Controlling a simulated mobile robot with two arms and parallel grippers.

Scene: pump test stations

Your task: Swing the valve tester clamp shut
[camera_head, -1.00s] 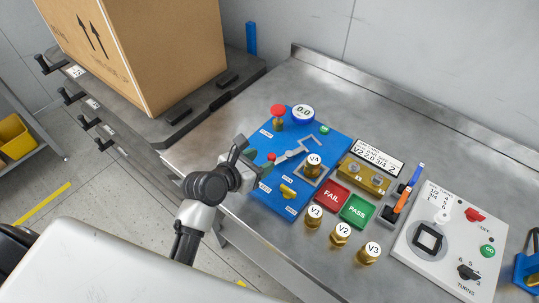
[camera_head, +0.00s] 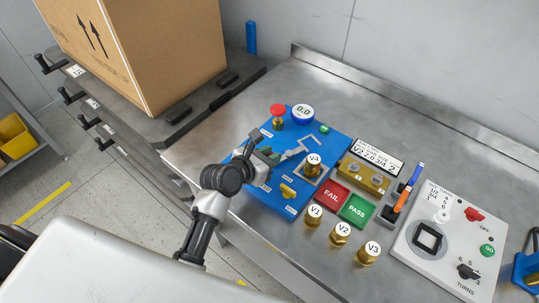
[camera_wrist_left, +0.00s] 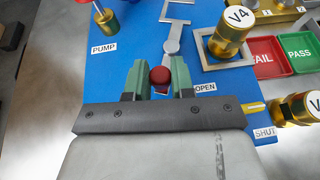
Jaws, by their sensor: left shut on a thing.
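The valve tester is a blue panel (camera_head: 300,140) on the steel bench. Its clamp is a grey metal arm (camera_head: 298,149) with a red ball knob (camera_wrist_left: 160,76), lying beside the brass valve V4 (camera_head: 313,163), which stands in a square metal frame. The clamp arm also shows in the left wrist view (camera_wrist_left: 172,38). My left gripper (camera_head: 268,157) is over the left part of the panel. In the left wrist view its green fingers (camera_wrist_left: 159,78) are shut on the red knob, near the OPEN label. My right gripper is not in view.
Brass valves V1 (camera_head: 314,215), V2 (camera_head: 340,234) and V3 (camera_head: 369,252) stand in front of the FAIL (camera_head: 331,194) and PASS (camera_head: 357,210) pads. A yellow handle (camera_head: 288,191) is on the panel near the gripper. A cardboard box (camera_head: 150,50) stands at the left.

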